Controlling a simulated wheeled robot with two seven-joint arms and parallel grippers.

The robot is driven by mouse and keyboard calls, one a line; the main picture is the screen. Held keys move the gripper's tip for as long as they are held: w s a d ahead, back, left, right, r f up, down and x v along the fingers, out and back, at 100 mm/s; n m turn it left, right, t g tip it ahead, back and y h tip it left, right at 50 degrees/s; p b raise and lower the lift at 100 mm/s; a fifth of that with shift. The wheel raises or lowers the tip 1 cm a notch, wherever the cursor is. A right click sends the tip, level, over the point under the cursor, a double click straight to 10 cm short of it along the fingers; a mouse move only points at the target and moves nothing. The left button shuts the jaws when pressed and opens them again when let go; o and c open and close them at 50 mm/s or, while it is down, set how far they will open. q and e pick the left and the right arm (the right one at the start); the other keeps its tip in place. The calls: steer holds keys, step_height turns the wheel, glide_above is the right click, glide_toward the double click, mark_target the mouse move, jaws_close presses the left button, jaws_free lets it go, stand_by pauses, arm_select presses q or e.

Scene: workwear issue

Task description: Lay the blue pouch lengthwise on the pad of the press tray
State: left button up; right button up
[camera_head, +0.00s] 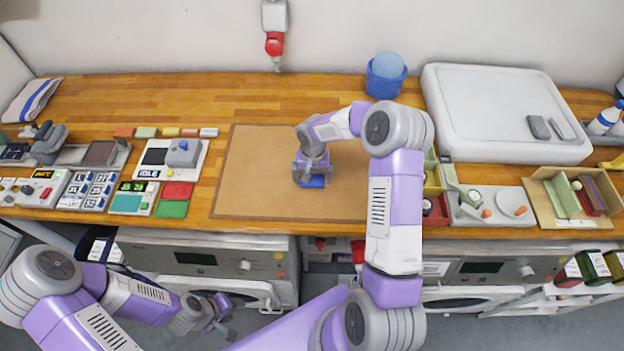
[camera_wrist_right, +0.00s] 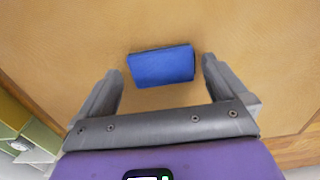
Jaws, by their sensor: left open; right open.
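The blue pouch (camera_head: 316,183) lies flat on the brown mat in mid-counter. It also shows in the right wrist view (camera_wrist_right: 162,66), slightly tilted, its long side running from finger to finger. My right gripper (camera_head: 311,174) is open above the pouch, with one finger beyond each end and small gaps at both ends. It partly hides the pouch in the head view. What looks like the press tray, a grey unit with a dark brownish pad (camera_head: 101,152), sits at the left of the counter. My left gripper (camera_head: 217,312) is open, low in front of the washing machines.
The brown mat (camera_head: 255,175) is otherwise clear. Control boxes (camera_head: 88,190) and coloured pads (camera_head: 178,191) stand at the left. A blue bucket (camera_head: 385,78), a white panel (camera_head: 490,100) and a wooden box (camera_head: 546,205) stand at the right.

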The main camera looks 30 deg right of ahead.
steer(key=shift+w+f, duration=0.1)
steer(key=shift+f, duration=0.85)
steer(key=shift+c, duration=0.3)
steer(key=shift+r, duration=0.1)
steer(key=c, duration=0.9)
